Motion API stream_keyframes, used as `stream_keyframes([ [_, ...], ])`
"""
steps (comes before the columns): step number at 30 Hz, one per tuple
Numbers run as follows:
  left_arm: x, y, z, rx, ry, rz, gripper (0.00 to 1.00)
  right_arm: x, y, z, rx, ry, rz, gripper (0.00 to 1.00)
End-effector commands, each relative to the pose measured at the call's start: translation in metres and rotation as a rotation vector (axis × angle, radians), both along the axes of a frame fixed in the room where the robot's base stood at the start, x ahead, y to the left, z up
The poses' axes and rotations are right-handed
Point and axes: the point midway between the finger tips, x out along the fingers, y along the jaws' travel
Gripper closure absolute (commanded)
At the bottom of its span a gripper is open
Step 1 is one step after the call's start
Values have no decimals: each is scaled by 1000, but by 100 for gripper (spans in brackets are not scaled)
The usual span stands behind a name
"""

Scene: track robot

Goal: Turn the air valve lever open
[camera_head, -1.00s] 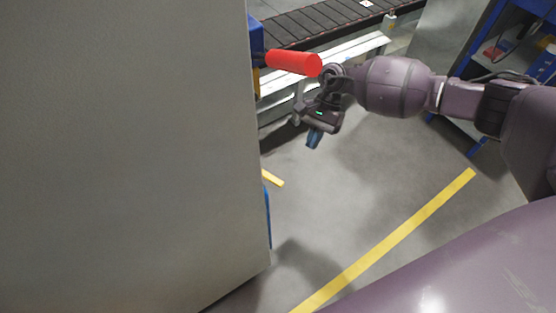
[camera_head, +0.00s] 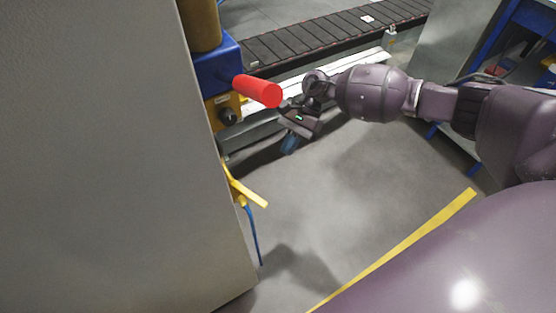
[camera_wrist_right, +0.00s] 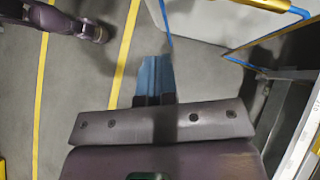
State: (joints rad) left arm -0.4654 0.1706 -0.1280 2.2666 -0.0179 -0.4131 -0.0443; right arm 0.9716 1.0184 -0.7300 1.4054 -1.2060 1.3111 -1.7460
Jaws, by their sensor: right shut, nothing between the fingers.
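A yellow lever-like bar (camera_head: 248,190) sticks out past the grey cabinet's right edge in the head view, with a blue hose (camera_head: 252,235) hanging below it. Its mount is partly hidden by the cabinet. A yellow bar (camera_wrist_right: 262,4) with a blue hose also shows at the top of the right wrist view; I cannot tell if it is the same part. My right gripper (camera_head: 290,144) is shut and empty, above and right of the yellow bar in the head view, apart from it. Its blue fingertips (camera_wrist_right: 155,78) point at open floor. My left gripper is not seen.
The grey cabinet (camera_head: 110,150) blocks the left side. A red cylindrical handle (camera_head: 258,91) on a blue and yellow unit (camera_head: 215,70) sits close left of my right gripper. A conveyor (camera_head: 320,35) runs behind. The floor (camera_head: 340,190) below the gripper is clear.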

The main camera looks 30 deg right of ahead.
Motion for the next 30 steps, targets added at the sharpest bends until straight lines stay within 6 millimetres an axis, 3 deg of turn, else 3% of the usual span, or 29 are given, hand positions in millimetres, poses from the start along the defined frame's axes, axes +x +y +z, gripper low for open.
stream_keyframes([
  [16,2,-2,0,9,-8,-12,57,-30,63,-65,1,5,3,100],
  [22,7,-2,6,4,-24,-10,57,-39,86,-60,0,-1,4,100],
  [30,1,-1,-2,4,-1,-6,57,-43,96,-61,-1,1,0,100],
])
